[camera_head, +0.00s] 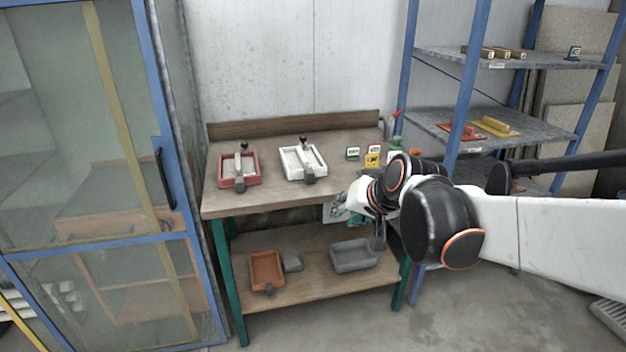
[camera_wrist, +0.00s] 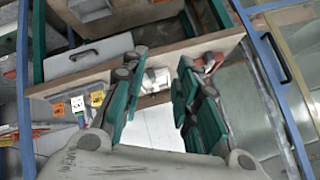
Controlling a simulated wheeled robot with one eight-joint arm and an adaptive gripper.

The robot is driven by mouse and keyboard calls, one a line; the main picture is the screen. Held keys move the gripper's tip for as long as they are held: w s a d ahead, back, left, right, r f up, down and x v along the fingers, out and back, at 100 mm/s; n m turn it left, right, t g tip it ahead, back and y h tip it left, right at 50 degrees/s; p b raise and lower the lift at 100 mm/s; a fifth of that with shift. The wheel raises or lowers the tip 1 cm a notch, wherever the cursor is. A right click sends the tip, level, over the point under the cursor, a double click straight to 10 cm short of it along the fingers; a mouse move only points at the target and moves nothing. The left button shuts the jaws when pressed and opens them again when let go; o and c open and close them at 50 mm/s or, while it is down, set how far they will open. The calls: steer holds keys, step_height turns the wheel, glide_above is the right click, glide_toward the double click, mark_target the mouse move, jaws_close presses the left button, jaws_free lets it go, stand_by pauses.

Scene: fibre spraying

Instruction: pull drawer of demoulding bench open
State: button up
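The demoulding bench has a wooden top (camera_head: 262,196) on teal legs. Its drawer (camera_wrist: 112,48) shows in the wrist view as a grey front with a dark bar handle (camera_wrist: 84,55), just under the bench top's edge. The drawer front looks closed. In the head view my arm hides most of it. My gripper (camera_wrist: 160,78) has two teal fingers spread apart with nothing held between them. In the wrist view the handle lies to the left of the fingers, apart from them. In the head view my gripper (camera_head: 347,207) is at the bench's front edge, right of the middle.
A red mould (camera_head: 239,170) and a white mould (camera_head: 302,162) stand on the bench top, with small labelled boxes at its right. An orange tray (camera_head: 266,271) and a grey tray (camera_head: 353,256) sit on the lower shelf. A glazed cabinet stands left, a blue-framed rack (camera_head: 478,60) right.

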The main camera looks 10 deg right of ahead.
steer(key=w+d+f+m+t, duration=0.25)
steer(key=w+d+f, duration=0.3)
steer(key=w, duration=0.45)
steer(key=w+d+f+m+t, duration=0.1)
steer(key=w+d+f+m, duration=0.4)
steer(key=w, duration=0.5)
steer(key=w+d+f+m+t+h+p, duration=0.1)
steer(key=d+f+m+t, duration=0.15)
steer(key=d+f, duration=0.5)
steer(key=w+d+f+m+t, duration=0.1)
steer(key=w+d+f+m, duration=0.15)
steer(key=d+f, duration=0.5)
steer(key=shift+m, duration=0.35)
steer(key=shift+w+a+f+b, duration=0.35)
steer(key=shift+w+f+b, duration=0.35)
steer(key=shift+w, duration=1.4)
steer(key=shift+w+a+f+b, duration=0.4)
steer(key=shift+w+f+b, duration=0.3)
steer(key=shift+w, duration=1.35)
steer(key=shift+w+a+f+b, duration=0.35)
steer(key=shift+w+f+b, duration=0.35)
steer(key=shift+w, duration=1.4)
jaws_close()
